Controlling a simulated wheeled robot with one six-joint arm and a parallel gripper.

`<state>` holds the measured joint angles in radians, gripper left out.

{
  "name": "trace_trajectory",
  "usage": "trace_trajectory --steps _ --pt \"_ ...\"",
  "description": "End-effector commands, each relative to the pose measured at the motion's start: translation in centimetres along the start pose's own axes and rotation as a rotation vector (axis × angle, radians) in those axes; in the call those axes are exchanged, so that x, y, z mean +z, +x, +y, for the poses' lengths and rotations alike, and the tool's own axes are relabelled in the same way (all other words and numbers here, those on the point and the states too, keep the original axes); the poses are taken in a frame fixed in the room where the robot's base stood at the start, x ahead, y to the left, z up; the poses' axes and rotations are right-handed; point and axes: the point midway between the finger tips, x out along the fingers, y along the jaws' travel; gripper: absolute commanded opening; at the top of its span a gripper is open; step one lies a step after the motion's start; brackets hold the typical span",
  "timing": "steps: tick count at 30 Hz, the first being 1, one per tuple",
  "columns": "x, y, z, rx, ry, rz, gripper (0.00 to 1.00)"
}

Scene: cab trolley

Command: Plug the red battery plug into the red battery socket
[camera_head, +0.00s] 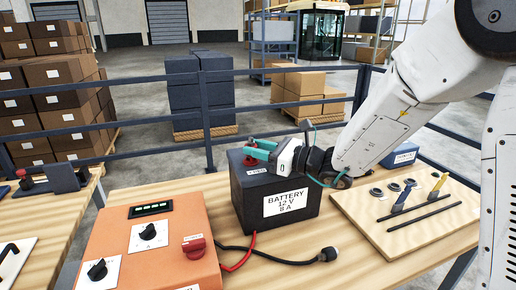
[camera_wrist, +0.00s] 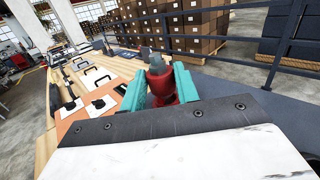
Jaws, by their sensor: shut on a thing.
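My gripper (camera_head: 257,149) has teal fingers and is over the top left of the black battery (camera_head: 282,205), which is labelled 12 V 8 A. In the wrist view, my gripper (camera_wrist: 160,92) is shut on a red plug-like piece (camera_wrist: 161,82) with a grey end, between the fingers. In the head view the fingers partly hide the red on the battery top, so I cannot tell plug from socket there, or whether they touch. A red fitting (camera_head: 194,247) sits on the orange box (camera_head: 135,235). A red cable (camera_head: 238,262) runs between box and battery.
A black cable with a black plug (camera_head: 328,254) lies on the bench in front. A wooden board (camera_head: 365,215) with tools and rings is at right, a small blue box (camera_head: 400,155) behind it. A dark railing (camera_head: 205,110) runs behind the bench.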

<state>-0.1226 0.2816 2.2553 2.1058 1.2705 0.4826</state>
Motion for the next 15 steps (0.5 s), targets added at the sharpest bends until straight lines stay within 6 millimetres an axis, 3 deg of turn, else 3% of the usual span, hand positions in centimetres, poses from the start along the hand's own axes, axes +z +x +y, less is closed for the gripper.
trace_trajectory --steps 1,15 --pt "-2.78 -0.44 0.58 -0.001 0.037 0.048 0.03" --pt "-3.07 -0.38 0.48 -0.001 0.038 0.049 0.03"
